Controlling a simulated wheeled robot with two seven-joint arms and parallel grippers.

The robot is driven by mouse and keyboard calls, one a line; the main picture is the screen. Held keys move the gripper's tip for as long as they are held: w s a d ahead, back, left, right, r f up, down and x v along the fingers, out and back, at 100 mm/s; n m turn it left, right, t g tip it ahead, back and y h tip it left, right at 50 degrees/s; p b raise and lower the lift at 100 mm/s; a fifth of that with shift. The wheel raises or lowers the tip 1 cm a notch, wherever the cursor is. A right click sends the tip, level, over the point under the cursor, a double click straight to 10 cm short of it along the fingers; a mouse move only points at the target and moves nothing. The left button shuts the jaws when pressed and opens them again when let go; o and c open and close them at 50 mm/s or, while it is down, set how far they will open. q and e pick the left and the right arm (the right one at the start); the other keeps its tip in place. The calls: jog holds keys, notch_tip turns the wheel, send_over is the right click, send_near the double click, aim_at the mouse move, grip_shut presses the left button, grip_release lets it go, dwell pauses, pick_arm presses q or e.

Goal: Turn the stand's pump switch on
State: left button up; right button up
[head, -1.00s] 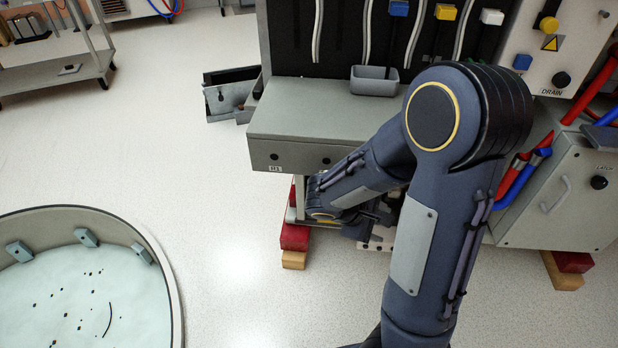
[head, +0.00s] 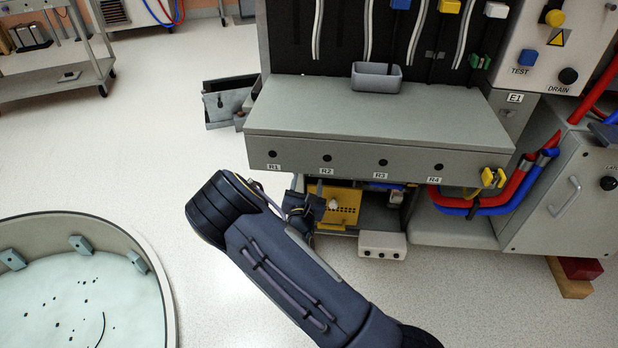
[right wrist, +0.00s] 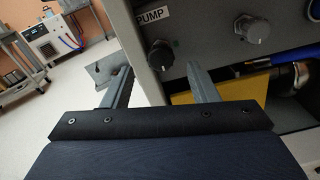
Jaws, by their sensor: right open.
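The pump switch (right wrist: 160,55) is a dark round knob on the stand's grey panel, just under a "PUMP" label (right wrist: 154,15) in the right wrist view. I cannot make out its setting. My right gripper (right wrist: 158,70) is open and empty, and the knob shows between its two fingers, beyond the tips. I see no clear contact. In the head view the right gripper (head: 305,207) is at the stand's lower left, below the grey ledge (head: 375,120). I cannot make out the switch there. My left gripper is not in view.
A second, greyer knob (right wrist: 252,28) is right of the pump switch. A yellow perforated plate (head: 344,207) and a white box (head: 382,245) are low in the stand. Red and blue hoses (head: 500,195) run at right. A round tub (head: 80,300) stands at left; floor between is clear.

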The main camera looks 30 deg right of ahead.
jog(key=shift+b+x, duration=0.5)
jog(key=shift+x, duration=1.6)
jog(key=c, duration=1)
jog(key=n+p, duration=1.3)
jog(key=n, duration=0.4)
jog(key=shift+f+n, duration=0.1)
jog(key=shift+n, duration=0.3)
jog(key=o, duration=1)
jog(key=shift+a, duration=0.1)
